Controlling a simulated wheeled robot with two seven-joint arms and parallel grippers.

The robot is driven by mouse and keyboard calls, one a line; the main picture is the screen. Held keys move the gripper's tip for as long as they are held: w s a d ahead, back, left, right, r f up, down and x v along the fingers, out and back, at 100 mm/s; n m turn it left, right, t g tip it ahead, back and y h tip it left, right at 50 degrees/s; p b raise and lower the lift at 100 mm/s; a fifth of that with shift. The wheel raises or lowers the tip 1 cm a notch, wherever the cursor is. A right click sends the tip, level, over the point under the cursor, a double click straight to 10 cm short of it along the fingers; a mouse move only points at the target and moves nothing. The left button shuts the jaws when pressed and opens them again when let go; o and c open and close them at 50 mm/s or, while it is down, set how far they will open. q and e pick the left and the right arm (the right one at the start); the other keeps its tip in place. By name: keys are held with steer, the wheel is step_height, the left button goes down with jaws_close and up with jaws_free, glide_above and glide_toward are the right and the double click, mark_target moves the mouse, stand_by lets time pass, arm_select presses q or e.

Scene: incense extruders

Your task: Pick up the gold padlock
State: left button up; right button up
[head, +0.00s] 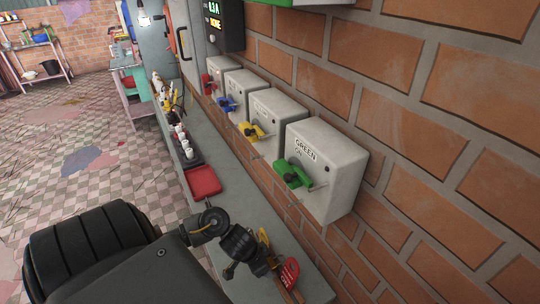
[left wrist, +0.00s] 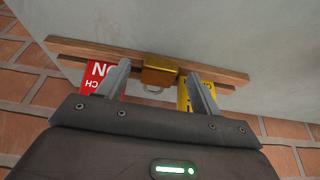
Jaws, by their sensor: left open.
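The gold padlock (left wrist: 160,72) shows in the left wrist view at a wooden strip (left wrist: 80,48), with its pale shackle toward the camera. My left gripper (left wrist: 158,69) is open, with one finger on each side of the padlock in this view. Whether the fingers touch it I cannot tell. A red tag (left wrist: 100,78) with white letters is behind the left finger and a yellow tag (left wrist: 184,96) by the right finger. In the head view the red tag (head: 289,273) lies low on the grey ledge, beside my dark wrist. I cannot make out the padlock there. My right gripper is not in view.
Grey switch boxes on the brick wall carry green (head: 292,174), yellow (head: 254,132), blue and red handles above the narrow ledge (head: 232,200). A red tray (head: 203,182) and a rack with white pieces (head: 186,150) stand farther along it. Tiled floor is at left.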

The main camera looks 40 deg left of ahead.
mark_target(270, 262)
arm_select(q)
steer(key=shift+w+f, duration=0.1)
steer(key=shift+f, duration=0.15)
steer(key=shift+d, duration=0.1)
steer(key=shift+c, duration=0.6)
steer(key=c, duration=1.1)
steer(key=shift+r+p, duration=0.3)
steer(key=shift+r, duration=0.2)
step_height(270, 262, up, 2)
steer(key=shift+r+p, duration=0.25)
steer(key=shift+p, duration=0.45)
steer(key=s+r+p, duration=0.3)
steer(key=s+r, duration=0.6)
steer(key=s, duration=0.5)
steer(key=shift+a+r, duration=0.35)
steer(key=shift+a, duration=0.05)
